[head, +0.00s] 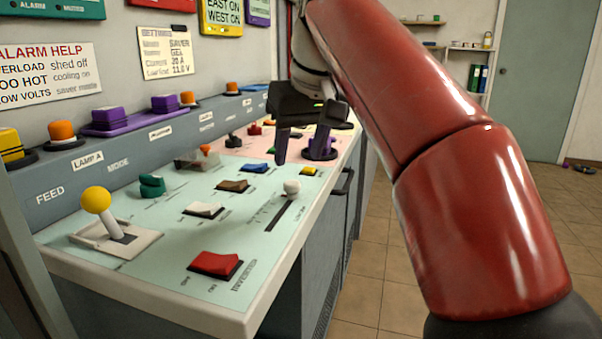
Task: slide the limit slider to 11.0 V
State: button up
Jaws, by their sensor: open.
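A slider with a whitish round knob (291,187) stands at the far end of a dark slot with a printed scale (268,212), near the right edge of the pale green panel. I take it for the limit slider, but its lettering is too small to read. My gripper (302,152) is open, fingers pointing down, beyond the knob and apart from it in the picture. The right finger overlaps a purple round control (320,152); I cannot tell whether they touch. A settings card (166,52) on the wall ends in a line that looks like 11.0 V.
A yellow-ball lever (97,200), a red rocker (215,263), a white rocker (204,209), a brown rocker (232,186) and a green knob (152,186) share the panel. A clear cover (197,160) stands farther back. Tiled floor (375,260) lies right of the console.

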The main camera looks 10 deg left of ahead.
aim_at(292, 183)
jog(key=b+x, duration=0.1)
jog(key=x, duration=0.5)
jog(key=shift+a+f+b, duration=0.1)
jog(key=shift+f+b, duration=0.15)
jog(key=shift+b, duration=0.15)
grip_shut()
